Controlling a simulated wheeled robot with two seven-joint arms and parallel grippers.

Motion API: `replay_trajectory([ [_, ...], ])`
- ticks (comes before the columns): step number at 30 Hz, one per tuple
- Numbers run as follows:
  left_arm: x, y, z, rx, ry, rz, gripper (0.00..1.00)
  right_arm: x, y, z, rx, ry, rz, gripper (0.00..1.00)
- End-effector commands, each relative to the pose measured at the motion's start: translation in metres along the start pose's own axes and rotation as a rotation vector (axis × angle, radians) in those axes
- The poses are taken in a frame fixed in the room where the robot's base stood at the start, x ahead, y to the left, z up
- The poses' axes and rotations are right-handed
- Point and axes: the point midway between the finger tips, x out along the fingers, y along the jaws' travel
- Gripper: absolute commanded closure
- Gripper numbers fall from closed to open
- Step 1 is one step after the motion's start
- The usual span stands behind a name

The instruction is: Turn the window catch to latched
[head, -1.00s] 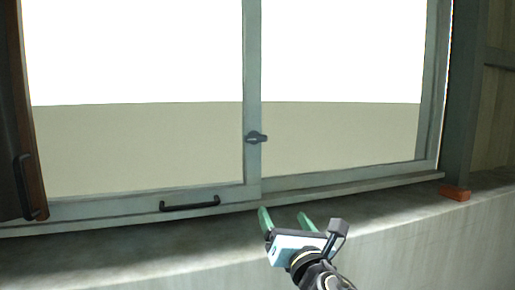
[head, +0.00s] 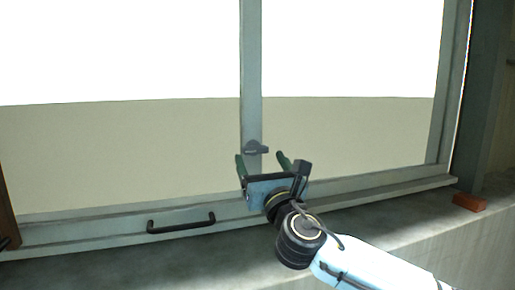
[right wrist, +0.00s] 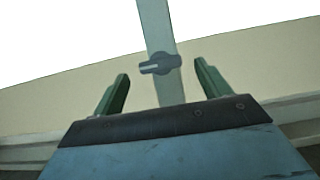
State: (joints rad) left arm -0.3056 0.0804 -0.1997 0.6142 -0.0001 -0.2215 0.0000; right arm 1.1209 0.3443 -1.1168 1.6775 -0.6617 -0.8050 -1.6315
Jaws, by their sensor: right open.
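The window catch (head: 256,148) is a small dark knob with a lever, on the grey upright bar (head: 251,60) between the window panes. Its lever lies roughly level across the bar. My right gripper (head: 261,160) is open and empty, with green fingers just below the catch in the head view, one to each side. In the right wrist view the catch (right wrist: 160,64) shows between and beyond the two fingertips (right wrist: 162,70), apart from both. My left gripper is not in view.
A black pull handle (head: 181,222) is on the bottom rail at left. A concrete sill (head: 110,262) runs below the window. A reddish-brown block (head: 468,202) sits at the right post. A brown edge shows at far left.

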Motion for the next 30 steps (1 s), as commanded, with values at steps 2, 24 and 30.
replay_trajectory([
  [2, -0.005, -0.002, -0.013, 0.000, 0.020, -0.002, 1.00, 0.013, 0.000, 0.002, -0.001, 0.001, -0.001, 0.24],
  [24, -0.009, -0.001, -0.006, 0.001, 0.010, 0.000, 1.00, 0.035, 0.000, 0.000, 0.001, 0.001, 0.000, 0.41],
  [30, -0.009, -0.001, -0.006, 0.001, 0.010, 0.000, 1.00, 0.035, 0.000, 0.000, 0.001, 0.001, 0.000, 0.67],
])
